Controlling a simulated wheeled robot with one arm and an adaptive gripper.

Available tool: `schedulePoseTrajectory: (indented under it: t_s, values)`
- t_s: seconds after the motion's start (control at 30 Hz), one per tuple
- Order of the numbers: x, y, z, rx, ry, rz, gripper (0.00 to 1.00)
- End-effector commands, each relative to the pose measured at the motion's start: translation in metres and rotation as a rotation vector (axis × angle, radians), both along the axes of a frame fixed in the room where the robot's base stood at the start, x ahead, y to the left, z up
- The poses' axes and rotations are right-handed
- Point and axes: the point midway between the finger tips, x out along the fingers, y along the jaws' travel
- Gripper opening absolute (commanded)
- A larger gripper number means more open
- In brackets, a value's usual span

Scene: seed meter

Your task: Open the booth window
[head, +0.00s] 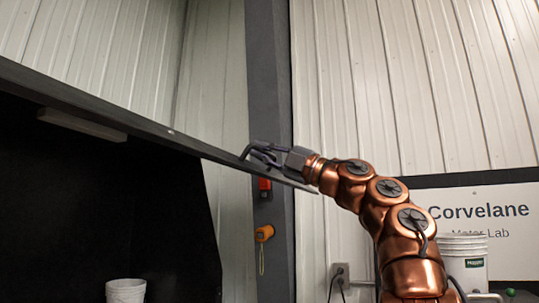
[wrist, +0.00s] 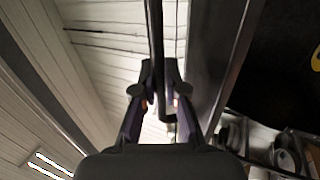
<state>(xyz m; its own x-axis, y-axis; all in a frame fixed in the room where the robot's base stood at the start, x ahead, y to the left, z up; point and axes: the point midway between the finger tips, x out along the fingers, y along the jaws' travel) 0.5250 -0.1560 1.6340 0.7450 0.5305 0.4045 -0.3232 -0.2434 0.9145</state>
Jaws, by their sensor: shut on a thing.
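The booth window's dark edge (head: 120,118) runs slanting from the upper left down to my gripper in the head view. My gripper (head: 262,153) is at the right end of this edge. In the wrist view, my gripper's fingers (wrist: 157,92) stand on both sides of a thin dark bar (wrist: 155,35) and are shut on it. The bar seems to be the window's handle, but its join to the window is hidden. How far the window stands open is hard to tell.
The dark booth interior (head: 90,210) lies below the slanting edge, with a white cup-like container (head: 126,291) at the bottom. A grey post (head: 270,80) stands behind my gripper, carrying a red box (head: 264,186) and an orange item (head: 264,233). A white bucket (head: 463,255) stands at right.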

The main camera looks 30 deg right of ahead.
Motion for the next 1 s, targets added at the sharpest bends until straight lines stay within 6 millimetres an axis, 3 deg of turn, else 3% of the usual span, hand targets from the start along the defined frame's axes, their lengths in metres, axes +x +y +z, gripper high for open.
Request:
schedulePoseTrajectory:
  t_s: [0.4, 0.43, 0.63, 1.0]
  values:
    - [0.001, 0.0021, -0.0024, 0.002, -0.004, 0.002, 0.0]
    - [0.001, 0.0021, -0.0024, 0.002, -0.004, 0.002, 0.14]
    - [0.001, 0.0015, -0.0025, 0.002, -0.003, 0.001, 0.35]
    - [0.0008, 0.0008, -0.003, 0.002, -0.003, 0.0, 0.37]
